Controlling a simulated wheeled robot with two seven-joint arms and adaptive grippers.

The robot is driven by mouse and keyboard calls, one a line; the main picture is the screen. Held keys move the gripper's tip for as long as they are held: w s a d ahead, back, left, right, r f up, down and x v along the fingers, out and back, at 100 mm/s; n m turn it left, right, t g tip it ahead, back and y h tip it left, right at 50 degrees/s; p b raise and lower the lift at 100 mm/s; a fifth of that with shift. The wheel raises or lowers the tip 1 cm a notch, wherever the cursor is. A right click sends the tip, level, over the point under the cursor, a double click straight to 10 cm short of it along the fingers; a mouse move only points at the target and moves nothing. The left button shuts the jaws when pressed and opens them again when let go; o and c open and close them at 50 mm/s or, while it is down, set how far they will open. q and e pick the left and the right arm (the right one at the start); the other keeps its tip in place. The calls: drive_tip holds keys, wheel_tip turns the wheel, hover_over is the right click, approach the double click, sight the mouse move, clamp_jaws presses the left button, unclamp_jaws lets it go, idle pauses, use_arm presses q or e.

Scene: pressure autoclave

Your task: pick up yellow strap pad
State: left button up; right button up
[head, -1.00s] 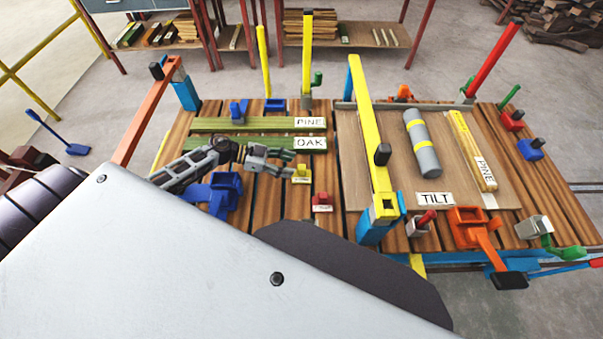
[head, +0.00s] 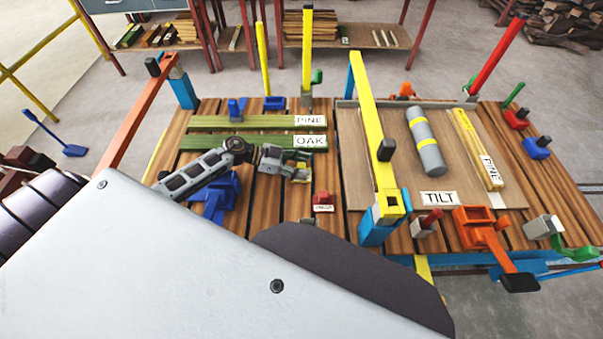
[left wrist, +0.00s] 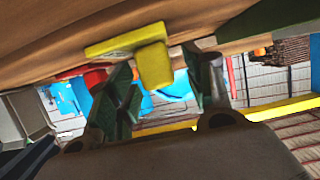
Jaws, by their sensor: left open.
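The yellow strap pad (left wrist: 153,64) shows large in the left wrist view, with a flat plate and a stubby block on it. It rests on the wooden slatted table (head: 268,205). In the head view it is mostly hidden behind my left gripper (head: 299,164). My left gripper is open, its dark green fingers (left wrist: 166,84) on either side of the pad's block in the wrist view. I cannot tell whether either finger touches it. My right gripper is not in view.
A red pad (head: 322,199) with a small label sits just in front of the gripper. Green boards (head: 215,142) lie behind it and a blue clamp (head: 221,196) to its left.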

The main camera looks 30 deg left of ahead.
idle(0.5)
use_arm(q)
drive_tip(key=c, duration=1.1)
drive_tip(key=shift+r, duration=0.25)
